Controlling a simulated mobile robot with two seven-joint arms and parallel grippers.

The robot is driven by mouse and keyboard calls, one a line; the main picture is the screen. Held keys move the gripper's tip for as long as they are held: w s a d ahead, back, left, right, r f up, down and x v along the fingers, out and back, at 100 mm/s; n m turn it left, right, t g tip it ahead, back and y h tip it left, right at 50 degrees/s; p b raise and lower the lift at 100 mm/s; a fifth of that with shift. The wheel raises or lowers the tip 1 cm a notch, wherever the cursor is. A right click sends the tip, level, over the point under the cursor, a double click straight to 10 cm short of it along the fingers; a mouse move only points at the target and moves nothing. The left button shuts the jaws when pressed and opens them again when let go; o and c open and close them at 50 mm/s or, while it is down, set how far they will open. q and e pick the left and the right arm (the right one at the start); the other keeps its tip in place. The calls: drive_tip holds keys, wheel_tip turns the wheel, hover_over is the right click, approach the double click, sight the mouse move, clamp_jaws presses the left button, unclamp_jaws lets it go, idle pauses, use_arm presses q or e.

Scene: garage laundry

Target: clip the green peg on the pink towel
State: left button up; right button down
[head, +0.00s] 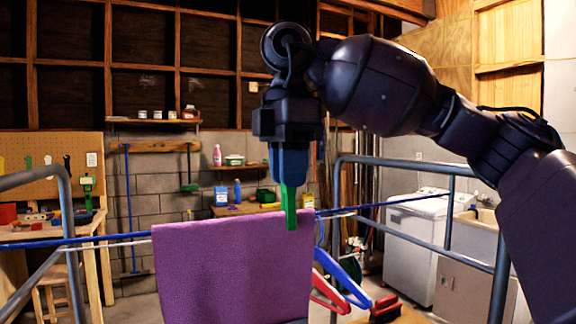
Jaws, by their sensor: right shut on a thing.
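A purple towel (230,268) hangs over a blue line in the middle of the head view; no other towel shows. My right gripper (289,176) points straight down above the towel's right end. It is shut on the green peg (291,207), which hangs upright below the fingers. The peg's lower end overlaps the towel's top edge near its right corner. I cannot tell whether the peg straddles the cloth and line or is in front of them. My left gripper is not in view.
The blue line (112,239) runs between metal frames at left (66,205) and right (450,215). Blue and red hangers (342,280) hang just right of the towel. A workbench (85,232) stands at left, a white washer (418,245) at back right.

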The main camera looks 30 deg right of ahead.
drive_tip(key=shift+f+b, duration=0.3)
drive_tip(key=shift+f, duration=1.05)
drive_tip(key=c, duration=0.9)
unclamp_jaws()
drive_tip(key=shift+r, duration=0.15)
wheel_tip(320, 180, up, 10)
drive_tip(key=shift+f+p, duration=0.15)
drive_tip(key=shift+p, duration=0.75)
drive_tip(key=shift+r, duration=0.45)
drive_tip(key=shift+f, duration=0.1)
